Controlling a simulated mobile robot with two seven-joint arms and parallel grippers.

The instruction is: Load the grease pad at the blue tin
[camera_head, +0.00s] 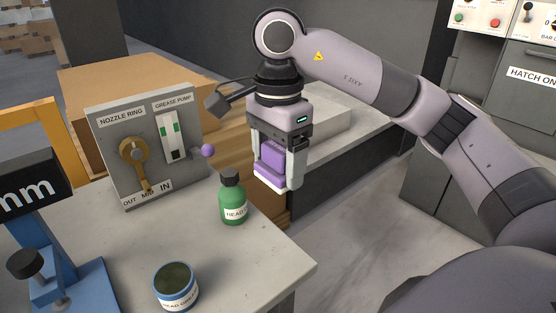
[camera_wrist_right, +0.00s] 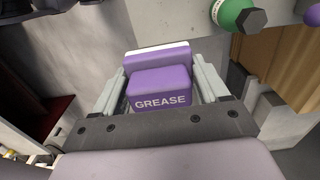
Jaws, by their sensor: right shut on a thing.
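My right gripper (camera_head: 276,172) is shut on the purple grease pad (camera_head: 272,160), a block with a wider purple and white base. It holds the pad in the air, to the right of the green bottle and beyond the table's right edge. In the right wrist view the pad (camera_wrist_right: 160,88) sits between both fingers and reads "GREASE". The blue tin (camera_head: 176,291) stands open on the table near the front, with dark greenish content and a white label. The pad is apart from the tin, up and to its right. My left gripper is not in view.
A green bottle (camera_head: 233,203) with a black cap stands between tin and pad. Behind it is a grey panel (camera_head: 150,150) with a brass lever and a purple-knobbed pump lever (camera_head: 207,150). A blue stand (camera_head: 60,270) is at left. The table (camera_head: 265,265) is bare at front right.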

